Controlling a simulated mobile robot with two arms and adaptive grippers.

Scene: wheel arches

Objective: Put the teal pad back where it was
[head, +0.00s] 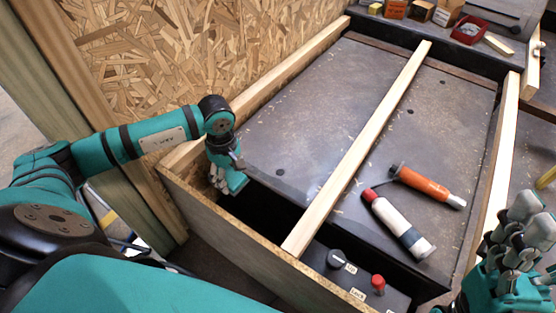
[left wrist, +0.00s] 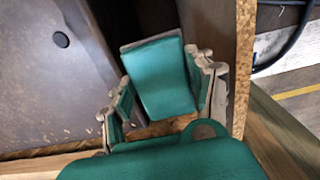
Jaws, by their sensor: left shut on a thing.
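The teal pad (left wrist: 163,80) is a flat teal block with a grey edge. It sits between the two fingers of my left gripper (left wrist: 165,88), which is shut on it. In the head view my left gripper (head: 220,178) points down at the near left corner of the wooden frame, over the dark gap beside the grey panel. The pad (head: 233,182) shows there at the fingertips. My right gripper (head: 518,238) is at the lower right edge, apart from the pad; whether it is open or shut is unclear.
A wooden bar (head: 362,140) crosses the grey panel (head: 300,120). An orange tube (head: 428,186) and a white-and-red tube (head: 397,222) lie right of it. A control box with a knob (head: 338,260) and red button (head: 378,283) is at the front. A chipboard wall (head: 190,50) stands at left.

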